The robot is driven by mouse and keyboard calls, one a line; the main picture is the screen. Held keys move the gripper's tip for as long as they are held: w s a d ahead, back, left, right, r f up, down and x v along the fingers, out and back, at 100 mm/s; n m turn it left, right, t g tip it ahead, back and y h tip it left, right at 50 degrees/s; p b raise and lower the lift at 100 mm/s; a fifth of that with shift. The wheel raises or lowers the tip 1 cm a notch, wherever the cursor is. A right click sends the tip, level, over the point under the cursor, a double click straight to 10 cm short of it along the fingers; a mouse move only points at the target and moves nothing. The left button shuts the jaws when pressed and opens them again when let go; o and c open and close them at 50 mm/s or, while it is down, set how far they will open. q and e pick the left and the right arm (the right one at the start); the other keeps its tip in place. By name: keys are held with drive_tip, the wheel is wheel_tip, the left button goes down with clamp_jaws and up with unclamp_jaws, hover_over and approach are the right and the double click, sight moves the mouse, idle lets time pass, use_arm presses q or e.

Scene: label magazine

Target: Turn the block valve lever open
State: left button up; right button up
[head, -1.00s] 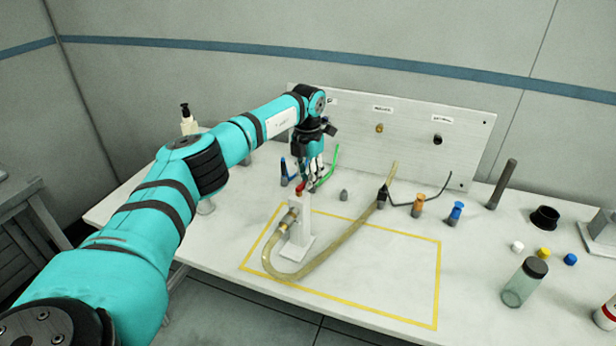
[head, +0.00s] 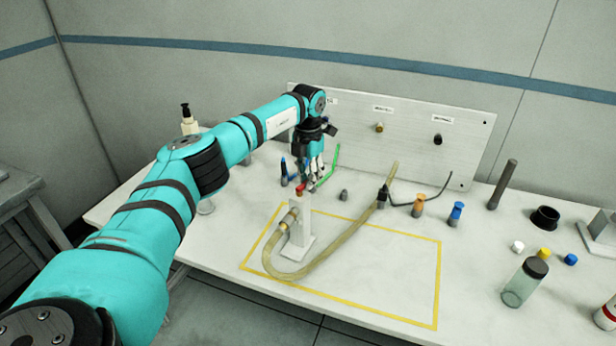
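The block valve (head: 299,225) is a pale upright post inside the yellow outline on the table, with a brass fitting and a clear yellowish hose at its side. Its small red lever (head: 301,188) shows at the top, partly hidden by my fingers. My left gripper (head: 309,180) points down at the lever, just behind and above it. Whether the fingers touch the lever, and how far apart they are, is too small to tell. My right gripper is not in view.
A pale panel (head: 460,150) with labelled ports stands behind. The hose (head: 345,245) curves across the outlined area. Orange (head: 418,206) and blue (head: 456,213) fittings, a clear jar (head: 522,285) and small caps stand to the right. The right part of the outlined area is clear.

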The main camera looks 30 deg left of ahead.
use_arm(q)
drive_tip(key=o, duration=0.3)
drive_tip(key=shift+o, duration=0.2)
drive_tip(key=shift+r, duration=0.1)
wheel_tip(320, 180, up, 12)
idle(0.4)
